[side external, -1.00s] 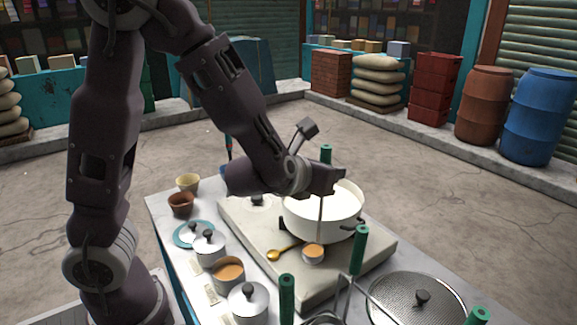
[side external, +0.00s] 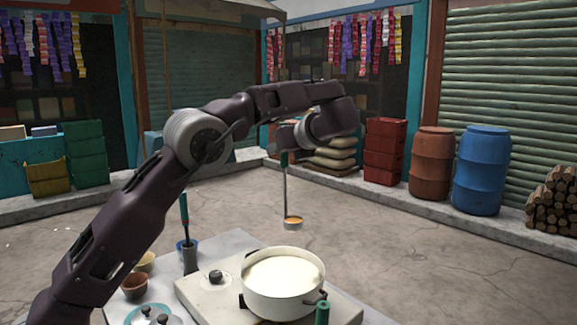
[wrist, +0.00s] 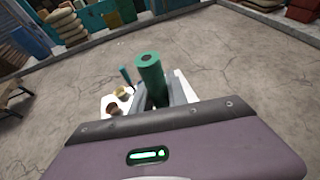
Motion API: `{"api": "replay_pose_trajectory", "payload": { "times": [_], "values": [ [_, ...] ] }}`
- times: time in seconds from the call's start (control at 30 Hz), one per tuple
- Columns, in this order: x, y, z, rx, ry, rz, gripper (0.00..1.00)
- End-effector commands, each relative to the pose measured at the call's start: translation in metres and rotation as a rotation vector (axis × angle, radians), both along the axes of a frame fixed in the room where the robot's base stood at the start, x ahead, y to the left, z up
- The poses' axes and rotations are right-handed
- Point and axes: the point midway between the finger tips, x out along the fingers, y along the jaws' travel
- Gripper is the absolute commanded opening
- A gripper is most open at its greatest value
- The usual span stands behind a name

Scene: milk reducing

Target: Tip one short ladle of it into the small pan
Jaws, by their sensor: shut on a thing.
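My gripper (side external: 284,148) is shut on the green handle of a ladle (side external: 292,223). The handle also shows between my fingers in the wrist view (wrist: 150,75). The ladle hangs upright with its small bowl in the air, above and behind the white pot in the side view. The bowl looks orange-brown inside; I cannot tell whether that is liquid or its lining. The white pot (side external: 270,304) stands on the slab and holds creamy white milk (side external: 283,273). I cannot make out the small pan in the current views.
A pale slab (side external: 205,292) with a dark knob lies on the table (side external: 232,240). The air around the ladle is clear.

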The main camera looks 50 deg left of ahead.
Motion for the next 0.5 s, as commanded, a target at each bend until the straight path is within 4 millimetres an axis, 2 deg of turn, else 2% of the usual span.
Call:
{"api": "replay_pose_trajectory", "payload": {
  "times": [0.17,0.5],
  "values": [
    [0.003,0.004,0.001,0.002,-0.001,0.013,0.0],
    [0.003,0.003,-0.03,0.002,-0.002,0.012,0.0]
  ]
}}
